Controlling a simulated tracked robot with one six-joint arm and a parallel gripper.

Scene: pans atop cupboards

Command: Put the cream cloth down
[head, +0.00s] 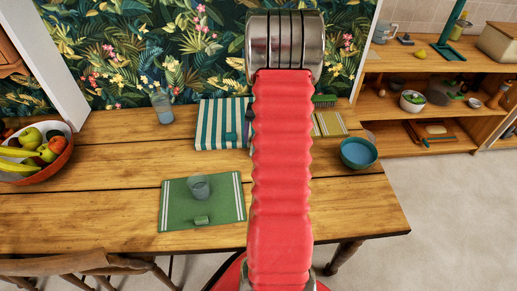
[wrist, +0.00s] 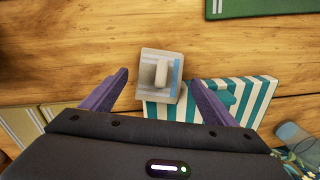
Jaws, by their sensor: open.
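In the wrist view, the cream cloth (wrist: 149,75) is a small folded piece with a blue stripe and a pale raised tab on top. It lies over the wooden table and overlaps the edge of a teal-and-white striped cloth (wrist: 253,97). I cannot tell exactly how it rests there. My gripper (wrist: 158,78) is open, its two purple fingers apart on either side of the cream cloth, with gaps between. In the head view, my red arm hides the cream cloth and my gripper; the striped cloth (head: 211,133) shows left of the arm.
A green mat (head: 173,205) with a glass (head: 199,188) lies at the table's front. A blue bowl (head: 358,153) and a yellowish cloth (head: 332,124) are to the right. A fruit bowl (head: 55,162) stands far left, a glass vase (head: 163,109) at the back. Bare wood surrounds the mat.

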